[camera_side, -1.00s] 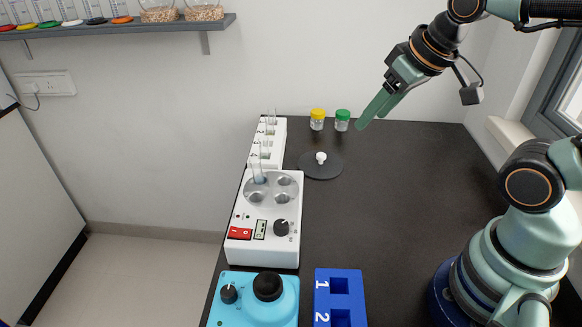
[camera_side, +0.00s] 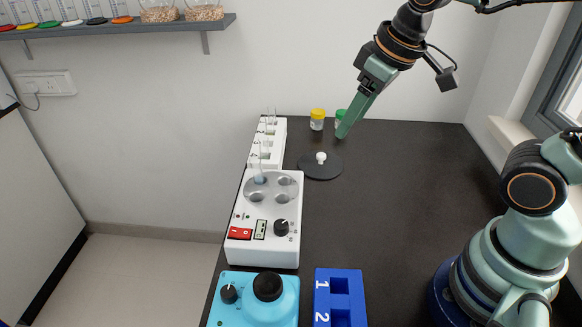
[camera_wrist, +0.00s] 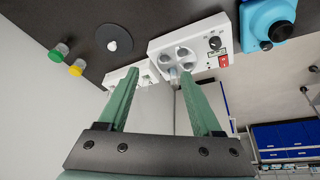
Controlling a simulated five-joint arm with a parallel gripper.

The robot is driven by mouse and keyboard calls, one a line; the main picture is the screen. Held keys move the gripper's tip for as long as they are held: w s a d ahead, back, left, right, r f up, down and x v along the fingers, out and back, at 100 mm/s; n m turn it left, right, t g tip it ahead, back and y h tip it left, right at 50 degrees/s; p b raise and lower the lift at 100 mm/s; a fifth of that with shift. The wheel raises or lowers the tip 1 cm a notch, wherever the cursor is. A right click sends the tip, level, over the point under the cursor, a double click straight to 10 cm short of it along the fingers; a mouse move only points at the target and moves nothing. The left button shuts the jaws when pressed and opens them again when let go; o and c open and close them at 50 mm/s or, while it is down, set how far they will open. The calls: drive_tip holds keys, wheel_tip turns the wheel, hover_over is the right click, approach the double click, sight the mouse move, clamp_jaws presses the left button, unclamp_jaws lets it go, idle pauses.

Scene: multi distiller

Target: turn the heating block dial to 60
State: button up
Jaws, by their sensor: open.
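The heating block (camera_side: 262,247) is a white box at the left edge of the black table, with round wells on top, a red switch and a small display. Its black dial (camera_side: 281,227) is at the front right of its top. A glass tube stands in one well. In the wrist view the heating block (camera_wrist: 199,64) and its dial (camera_wrist: 215,43) show beyond the fingers. My gripper (camera_side: 343,134) is in the air at the back of the table, up and to the right of the block, apart from it. In the wrist view its fingers (camera_wrist: 168,82) are spread and empty.
A white numbered rack (camera_side: 279,143) with tubes stands behind the block. A black disc (camera_side: 320,170) with a white knob lies to its right. Yellow-lidded (camera_side: 317,120) and green-lidded jars stand at the back. A blue device (camera_side: 240,290) and blue numbered rack (camera_side: 355,276) are in front.

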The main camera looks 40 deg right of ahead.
drive_tip(key=w+a+f+n+g, duration=0.25)
drive_tip(key=a+n, duration=0.25)
drive_tip(key=a, duration=0.3)
drive_tip(key=n+g, duration=0.2)
drive_tip(key=n, duration=0.1)
approach(280, 225)
drive_tip(key=shift+h, duration=0.3)
drive_tip(key=f, duration=0.8)
drive_tip(key=shift+a+f, duration=0.25)
drive_tip(key=shift+f, duration=0.05)
drive_tip(key=shift+s, duration=0.1)
clamp_jaws()
